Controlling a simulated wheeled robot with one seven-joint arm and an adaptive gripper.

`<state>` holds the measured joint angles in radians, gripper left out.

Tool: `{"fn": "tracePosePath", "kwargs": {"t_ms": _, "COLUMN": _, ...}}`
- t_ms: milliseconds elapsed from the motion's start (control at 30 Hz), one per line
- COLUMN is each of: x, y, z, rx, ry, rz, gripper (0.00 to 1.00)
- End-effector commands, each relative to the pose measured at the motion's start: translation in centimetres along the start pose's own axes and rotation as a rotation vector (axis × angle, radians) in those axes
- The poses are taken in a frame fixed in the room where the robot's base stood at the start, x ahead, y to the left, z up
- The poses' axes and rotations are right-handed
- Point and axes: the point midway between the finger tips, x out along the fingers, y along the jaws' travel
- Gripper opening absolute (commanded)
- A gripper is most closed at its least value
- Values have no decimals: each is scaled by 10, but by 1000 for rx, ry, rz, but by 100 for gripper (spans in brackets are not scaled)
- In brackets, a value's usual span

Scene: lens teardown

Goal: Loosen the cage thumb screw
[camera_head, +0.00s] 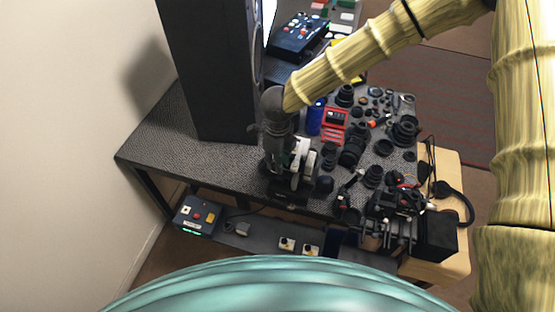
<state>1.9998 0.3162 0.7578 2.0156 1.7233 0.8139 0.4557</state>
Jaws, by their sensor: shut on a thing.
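My bamboo-patterned arm reaches in from the upper right. My gripper (279,160) points down over the front edge of the dark table, at a white and black device (301,166). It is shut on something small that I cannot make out. The gripper and wrist cover part of the device. The cage thumb screw cannot be told apart at this size, so I cannot see whether the fingers are on it.
A tall black speaker (212,70) stands close left of my wrist. Several black lens parts (352,150), a blue cylinder (315,117) and a red case (334,122) crowd the right. The table's left end (160,140) is clear. A lower shelf holds a control box (198,215).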

Motion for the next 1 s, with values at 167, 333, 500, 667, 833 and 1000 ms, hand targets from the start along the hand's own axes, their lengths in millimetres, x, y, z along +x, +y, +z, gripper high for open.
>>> {"fn": "tracePosePath", "kwargs": {"t_ms": 167, "x": 2, "y": 1, "z": -2, "rx": 0, "ry": 6, "rz": 1, "gripper": 34}}
{"fn": "tracePosePath", "kwargs": {"t_ms": 333, "x": 1, "y": 1, "z": -1, "rx": 0, "ry": 3, "rz": 1, "gripper": 34}}
{"fn": "tracePosePath", "kwargs": {"t_ms": 500, "x": -4, "y": 0, "z": 0, "rx": 0, "ry": 2, "rz": 0, "gripper": 34}}
{"fn": "tracePosePath", "kwargs": {"t_ms": 667, "x": -24, "y": 0, "z": 0, "rx": 0, "ry": 0, "rz": -1, "gripper": 34}}
{"fn": "tracePosePath", "kwargs": {"t_ms": 833, "x": -56, "y": -1, "z": -1, "rx": 2, "ry": 0, "rz": -1, "gripper": 34}}
{"fn": "tracePosePath", "kwargs": {"t_ms": 1000, "x": -86, "y": -1, "z": -2, "rx": 3, "ry": 0, "rz": 0, "gripper": 34}}
